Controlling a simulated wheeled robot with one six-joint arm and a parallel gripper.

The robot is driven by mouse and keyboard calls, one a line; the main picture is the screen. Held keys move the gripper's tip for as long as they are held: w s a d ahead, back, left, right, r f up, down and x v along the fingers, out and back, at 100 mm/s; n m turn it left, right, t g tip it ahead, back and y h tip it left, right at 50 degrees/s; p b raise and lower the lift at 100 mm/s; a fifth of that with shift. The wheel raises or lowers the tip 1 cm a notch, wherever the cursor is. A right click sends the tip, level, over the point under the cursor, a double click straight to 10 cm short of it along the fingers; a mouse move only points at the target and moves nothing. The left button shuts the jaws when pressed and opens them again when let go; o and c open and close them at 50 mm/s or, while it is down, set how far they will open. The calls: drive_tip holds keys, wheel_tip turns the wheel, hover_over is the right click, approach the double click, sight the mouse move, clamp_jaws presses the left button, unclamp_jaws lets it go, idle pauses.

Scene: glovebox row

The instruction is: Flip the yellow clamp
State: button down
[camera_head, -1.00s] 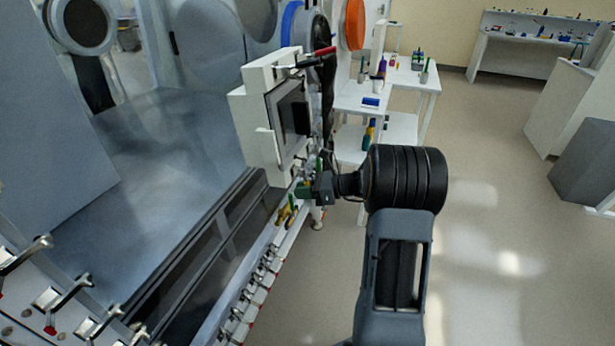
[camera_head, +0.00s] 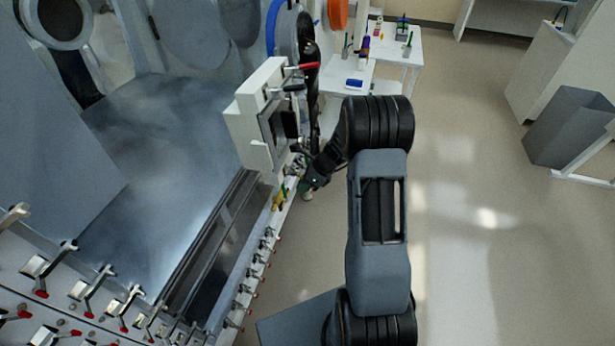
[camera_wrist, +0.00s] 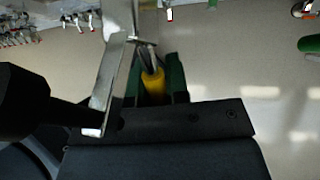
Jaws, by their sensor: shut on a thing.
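The yellow clamp (camera_head: 279,200) sits on the white front rail of the glovebox row, just below the white box-shaped unit. My gripper (camera_head: 304,186) is at the clamp from the right side, with the arm reaching in from the lower right. In the wrist view, the clamp's yellow handle (camera_wrist: 153,86) stands between the green fingers of my gripper (camera_wrist: 155,78), which are shut on it. A metal bar of the clamp lies just beyond the handle. The clamp's base is partly hidden.
A white unit with a dark panel (camera_head: 262,115) stands close above my gripper. Several clamps with red tips (camera_head: 262,250) line the rail below. A white table (camera_head: 385,50) is behind.

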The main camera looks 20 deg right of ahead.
idle(0.4)
drive_tip(key=c, duration=1.1)
unclamp_jaws()
drive_tip(key=shift+d+r, duration=0.1)
drive_tip(key=v, duration=1.3)
drive_tip(key=shift+r+b, duration=0.4)
drive_tip(key=shift+r, duration=0.05)
drive_tip(key=shift+w, duration=0.15)
